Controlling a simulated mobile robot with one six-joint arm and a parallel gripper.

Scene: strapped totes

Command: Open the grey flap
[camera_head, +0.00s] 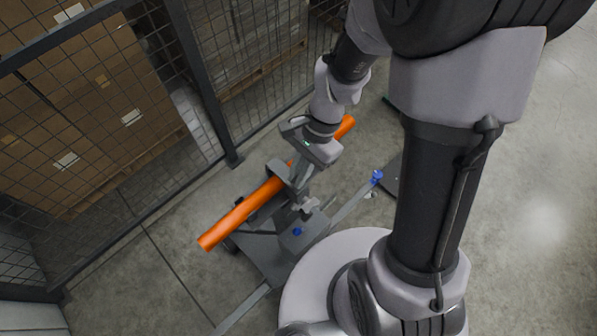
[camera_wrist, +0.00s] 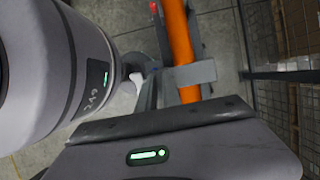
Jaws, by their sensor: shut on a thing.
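The grey flap (camera_head: 279,171) is a plain grey plate across the top of an orange tube (camera_head: 239,214), on a grey stand (camera_head: 272,252). The flap also shows in the wrist view (camera_wrist: 194,73), lying over the tube (camera_wrist: 178,35). My gripper (camera_head: 301,173) is at the flap's right side, close above the stand. It is shut on what appears to be the flap's edge. The fingertips and the exact contact are hidden behind the gripper body in both views. How far the flap is tilted is hard to tell.
A dark mesh fence (camera_head: 233,128) runs behind the stand, with stacked boxes (camera_head: 95,115) on pallets beyond it. A blue fitting (camera_head: 377,176) sits on a bar right of the stand. The concrete floor at the right (camera_head: 545,210) is clear.

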